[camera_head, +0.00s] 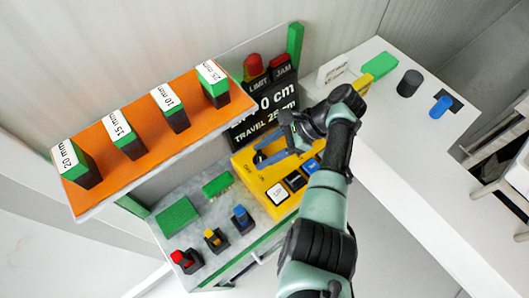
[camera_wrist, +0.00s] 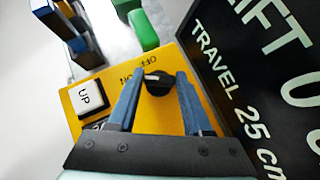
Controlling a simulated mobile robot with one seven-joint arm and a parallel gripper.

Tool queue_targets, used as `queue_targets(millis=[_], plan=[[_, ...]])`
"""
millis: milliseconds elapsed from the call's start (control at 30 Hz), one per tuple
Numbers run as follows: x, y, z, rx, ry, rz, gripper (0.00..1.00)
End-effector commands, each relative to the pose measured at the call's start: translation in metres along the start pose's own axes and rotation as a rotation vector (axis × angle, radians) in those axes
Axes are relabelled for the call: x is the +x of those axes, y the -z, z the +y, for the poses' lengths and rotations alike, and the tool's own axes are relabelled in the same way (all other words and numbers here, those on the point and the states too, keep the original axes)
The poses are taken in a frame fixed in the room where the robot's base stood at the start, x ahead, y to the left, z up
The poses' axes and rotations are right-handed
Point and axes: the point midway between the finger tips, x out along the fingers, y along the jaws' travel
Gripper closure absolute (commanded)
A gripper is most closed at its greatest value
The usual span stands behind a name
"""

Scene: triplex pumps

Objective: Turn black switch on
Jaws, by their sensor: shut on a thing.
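The black switch (camera_wrist: 158,83) is a round knob on the yellow panel (camera_wrist: 75,128), with a pale pointer mark that lies roughly level on its left side in the wrist view. Printed OFF and ON labels sit above it and to its left, upside down there. My gripper (camera_wrist: 157,88) has its two blue fingers on either side of the knob, shut on it. In the head view my gripper (camera_head: 262,160) is over the upper left part of the yellow panel (camera_head: 256,184), and the knob is hard to make out.
A white UP button (camera_head: 277,193), a black button (camera_head: 295,181) and a blue button (camera_head: 311,166) sit on the same panel. A black display board (camera_head: 262,113) rises close behind my gripper. An orange shelf (camera_head: 80,205) with several labelled blocks is at left.

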Motion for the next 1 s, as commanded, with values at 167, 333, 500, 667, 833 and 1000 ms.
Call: queue_targets(millis=[167, 333, 500, 667, 833, 1000], plan=[[0.0, 0.0002, 0.0003, -0.004, -0.004, 0.003, 1.0], [0.0001, 0.0003, 0.0004, -0.003, -0.004, 0.003, 1.0], [0.0001, 0.0003, 0.0003, -0.002, -0.003, 0.003, 0.2], [0.0002, 0.0001, 0.0002, -0.002, -0.002, 0.002, 0.2], [0.0002, 0.0, 0.0002, -0.002, -0.002, 0.001, 0.2], [-0.0006, -0.001, 0.0007, 0.007, 0.007, 0.0, 0.2]])
